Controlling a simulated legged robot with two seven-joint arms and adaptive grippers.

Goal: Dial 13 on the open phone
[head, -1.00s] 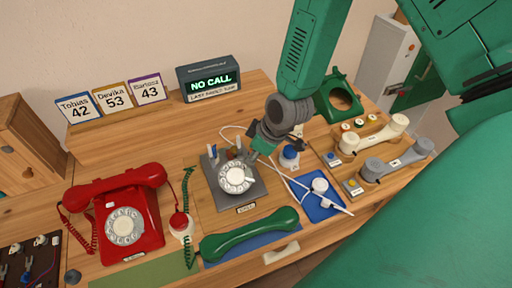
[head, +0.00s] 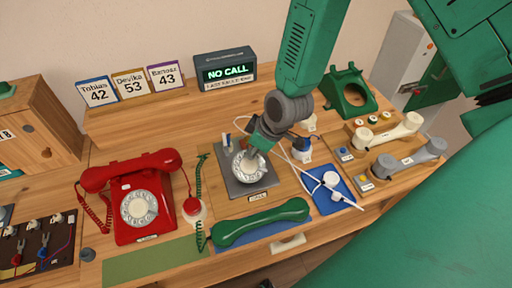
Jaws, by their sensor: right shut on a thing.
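The open phone (head: 232,184) is a grey base with a white rotary dial (head: 244,172), in the middle of the table in the head view. My right gripper (head: 256,150) comes down over the upper right of this dial. Its fingers are closed and their tips are at the dial, hiding part of it. The exact place of contact is too small to make out. A green handset (head: 262,221) lies in front of the phone. The display box (head: 226,71) behind reads "NO CALL". My left gripper is not in view.
A red phone (head: 143,210) stands to the left. Name cards (head: 132,84) with 42, 53 and 43 stand at the back. To the right are a blue mat (head: 324,203) with a white cable, a grey handset (head: 408,160), a cream handset (head: 392,131) and a green phone body (head: 346,93).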

